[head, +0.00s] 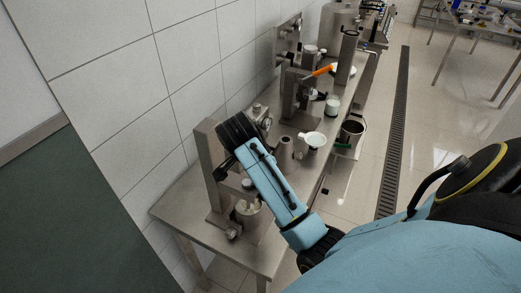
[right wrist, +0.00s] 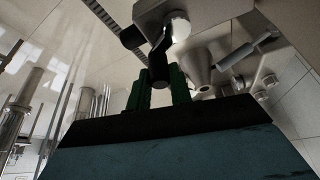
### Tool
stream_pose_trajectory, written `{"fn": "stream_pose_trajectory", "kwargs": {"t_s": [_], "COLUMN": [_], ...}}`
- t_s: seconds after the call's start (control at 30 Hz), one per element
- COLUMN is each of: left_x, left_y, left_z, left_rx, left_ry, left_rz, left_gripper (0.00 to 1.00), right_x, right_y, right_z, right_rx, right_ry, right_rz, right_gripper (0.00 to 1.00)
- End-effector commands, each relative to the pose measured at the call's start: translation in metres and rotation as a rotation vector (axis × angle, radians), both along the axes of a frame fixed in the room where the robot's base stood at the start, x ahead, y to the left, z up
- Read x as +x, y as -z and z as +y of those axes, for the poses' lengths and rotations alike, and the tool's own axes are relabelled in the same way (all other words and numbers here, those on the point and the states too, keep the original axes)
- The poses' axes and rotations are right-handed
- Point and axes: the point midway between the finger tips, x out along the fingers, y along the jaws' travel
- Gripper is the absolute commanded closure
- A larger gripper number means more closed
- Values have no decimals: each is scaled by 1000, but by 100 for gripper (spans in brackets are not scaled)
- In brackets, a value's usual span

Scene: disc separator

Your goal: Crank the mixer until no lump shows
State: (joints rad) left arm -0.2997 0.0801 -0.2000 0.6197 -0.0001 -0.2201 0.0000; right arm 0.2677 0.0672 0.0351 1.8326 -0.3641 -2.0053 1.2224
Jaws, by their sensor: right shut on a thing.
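The mixer stands at the near end of the steel bench, its upright post (head: 207,165) by the wall. In the right wrist view the green fingers of my right gripper (right wrist: 164,88) are shut on the black crank handle (right wrist: 160,66), which hangs from the crank arm below a steel housing (right wrist: 185,20). The fingertips are hidden in the head view. My left gripper is not in view.
The tiled floor on the right is open.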

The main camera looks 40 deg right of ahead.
Motion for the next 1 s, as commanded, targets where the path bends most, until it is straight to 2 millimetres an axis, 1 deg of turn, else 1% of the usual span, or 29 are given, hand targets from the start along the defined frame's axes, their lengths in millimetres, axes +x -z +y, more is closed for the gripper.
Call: {"fn": "stream_pose_trajectory", "kwargs": {"t_s": [0.03,0.3,0.5,0.7,1.0], "left_x": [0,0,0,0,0], "left_y": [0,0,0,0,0], "left_z": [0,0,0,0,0], "left_rx": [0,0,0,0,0], "left_ry": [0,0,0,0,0], "left_rz": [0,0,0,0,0], "left_gripper": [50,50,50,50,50], "right_x": [-1,-8,-11,-13,-13], "right_y": [1,1,0,0,0], "right_z": [5,11,15,18,19], "right_rx": [13,6,1,-1,-3], "right_ry": [45,286,432,532,594], "right_rz": [4,5,4,4,1], "right_gripper": [100,100,100,100,100]}}
